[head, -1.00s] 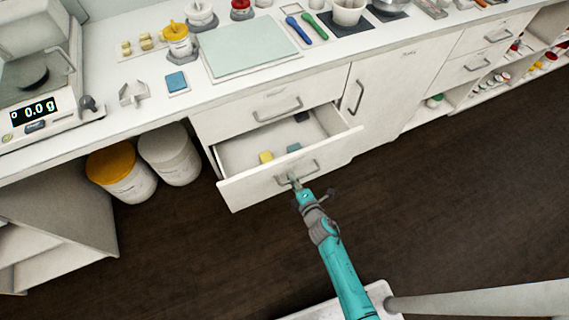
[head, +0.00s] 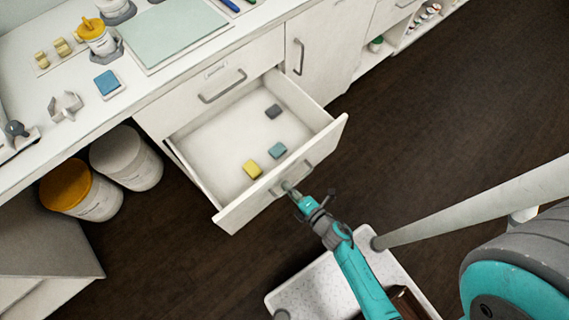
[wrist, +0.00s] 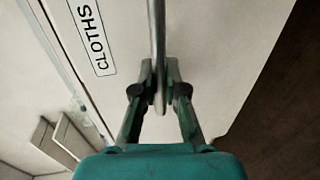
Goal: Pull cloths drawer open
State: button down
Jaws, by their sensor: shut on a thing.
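The cloths drawer (head: 330,139) is the lower drawer under the counter and stands well open. Its label (wrist: 92,38) reads CLOTHS in the wrist view. My gripper (head: 287,189) is shut on the drawer's handle (wrist: 158,40), a grey metal bar on the front. In the wrist view my two fingers (wrist: 159,92) sit on either side of the bar. Inside the drawer lie a yellow block-like piece (head: 252,169), a blue-grey one (head: 277,150) and a dark grey one (head: 273,111).
Above is a shut drawer with a handle (head: 222,87). A cupboard door (head: 310,55) is to the right. A yellow-lidded bucket (head: 75,188) and a white bucket (head: 127,158) stand under the counter at left. The dark floor (head: 440,110) at right is clear.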

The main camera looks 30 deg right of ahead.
dwell(0.3)
jog(key=c, duration=1.2)
grip_release()
jog(key=v, duration=0.7)
jog(key=shift+s, duration=0.25)
